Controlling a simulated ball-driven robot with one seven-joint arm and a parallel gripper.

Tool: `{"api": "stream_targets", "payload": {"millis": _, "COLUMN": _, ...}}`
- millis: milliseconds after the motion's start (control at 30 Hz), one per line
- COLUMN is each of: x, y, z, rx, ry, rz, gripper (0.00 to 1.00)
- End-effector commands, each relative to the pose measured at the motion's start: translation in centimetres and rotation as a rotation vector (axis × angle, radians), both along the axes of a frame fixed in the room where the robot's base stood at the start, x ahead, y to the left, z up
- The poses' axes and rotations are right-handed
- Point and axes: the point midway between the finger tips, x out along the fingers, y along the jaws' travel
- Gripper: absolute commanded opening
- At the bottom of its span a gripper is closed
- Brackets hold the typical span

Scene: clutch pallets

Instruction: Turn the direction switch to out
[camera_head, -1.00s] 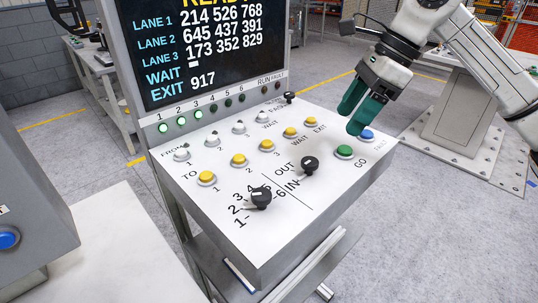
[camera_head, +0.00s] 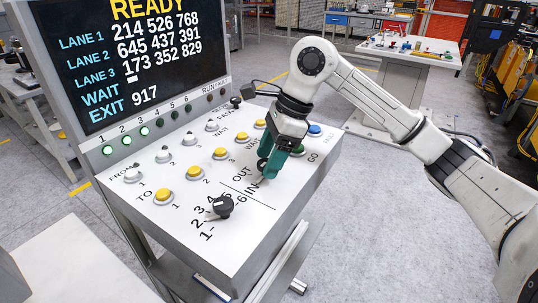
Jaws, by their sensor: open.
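The direction switch (camera_head: 262,164) is a black knob on the sloped white control panel (camera_head: 245,240), beside the printed words OUT and IN. My gripper (camera_head: 268,166), with teal fingers, is down at the switch, with its fingers around or right beside the knob. It is open. The fingers hide much of the knob, so I cannot tell which word it points to or whether they touch it. A second black knob, the numbered selector (camera_head: 222,206), sits nearer the front of the panel.
Yellow buttons (camera_head: 163,197) and grey ones run behind the switches. The green GO button (camera_head: 298,151) is partly behind my gripper, with a blue button (camera_head: 314,129) beyond. The display (camera_head: 125,60) stands upright behind the panel and reads READY.

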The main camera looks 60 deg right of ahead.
Motion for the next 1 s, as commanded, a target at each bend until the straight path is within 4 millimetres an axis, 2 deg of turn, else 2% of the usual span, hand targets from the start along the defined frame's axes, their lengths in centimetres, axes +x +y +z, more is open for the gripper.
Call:
{"api": "stream_targets", "payload": {"millis": 300, "x": 0.06, "y": 0.11, "z": -0.25, "rx": 0.0, "ry": 0.0, "rz": 0.001, "gripper": 0.64}}
{"api": "stream_targets", "payload": {"millis": 867, "x": 0.05, "y": 0.09, "z": -0.22, "rx": 0.0, "ry": 0.0, "rz": 0.001, "gripper": 0.11}}
{"api": "stream_targets", "payload": {"millis": 1000, "x": 0.04, "y": 0.09, "z": -0.25, "rx": 0.0, "ry": 0.0, "rz": -0.002, "gripper": 0.09}}
